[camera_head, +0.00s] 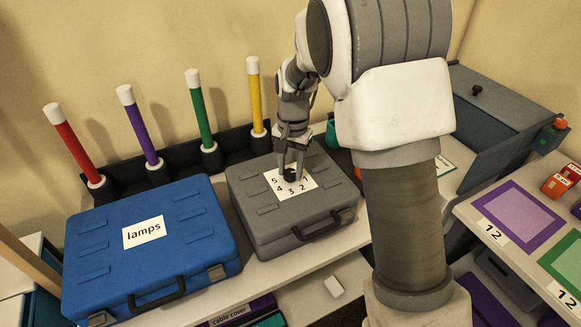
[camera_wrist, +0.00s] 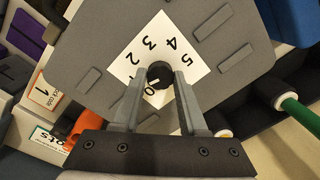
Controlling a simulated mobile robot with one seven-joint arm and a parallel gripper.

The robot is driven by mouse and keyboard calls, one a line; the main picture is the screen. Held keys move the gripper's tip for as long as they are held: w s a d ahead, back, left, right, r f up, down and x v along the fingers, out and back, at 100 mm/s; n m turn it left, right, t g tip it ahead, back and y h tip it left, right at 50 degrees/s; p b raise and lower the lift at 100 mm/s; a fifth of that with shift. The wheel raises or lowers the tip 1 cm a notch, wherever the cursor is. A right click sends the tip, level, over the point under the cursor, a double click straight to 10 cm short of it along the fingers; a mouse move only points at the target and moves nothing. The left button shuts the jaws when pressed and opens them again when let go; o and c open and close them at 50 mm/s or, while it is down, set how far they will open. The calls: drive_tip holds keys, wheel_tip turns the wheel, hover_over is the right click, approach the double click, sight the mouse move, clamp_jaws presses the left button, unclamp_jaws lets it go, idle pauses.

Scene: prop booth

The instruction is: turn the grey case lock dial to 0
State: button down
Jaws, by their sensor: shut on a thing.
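The grey case (camera_head: 258,222) lies flat on the table, with a white number card (camera_head: 310,183) on its lid. The small black lock dial (camera_wrist: 160,72) sits on the card. My gripper (camera_head: 290,172) reaches down from above and is shut on the dial, one finger on each side. In the wrist view 2, 3, 4 and 5 show beyond the dial, and a 0 shows between the fingers.
A blue case (camera_head: 190,245) labelled lamps lies close to the left of the grey case. Red, purple, green (camera_head: 199,108) and yellow sticks stand in dark holders behind. A blue-grey box (camera_head: 500,115) stands at the right. The grey case's handle (camera_head: 322,228) faces the near edge.

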sight(293, 171)
drive_tip(key=n, duration=0.4)
drive_tip(key=shift+n+p, duration=0.45)
drive_tip(key=shift+n, duration=1.45)
drive_tip(key=shift+w, duration=0.1)
drive_tip(key=shift+c, duration=2.2)
unclamp_jaws()
wheel_tip(293, 171, up, 18)
drive_tip(key=p, duration=0.2)
drive_tip(key=shift+d+f, duration=0.25)
drive_tip(key=shift+d, duration=0.05)
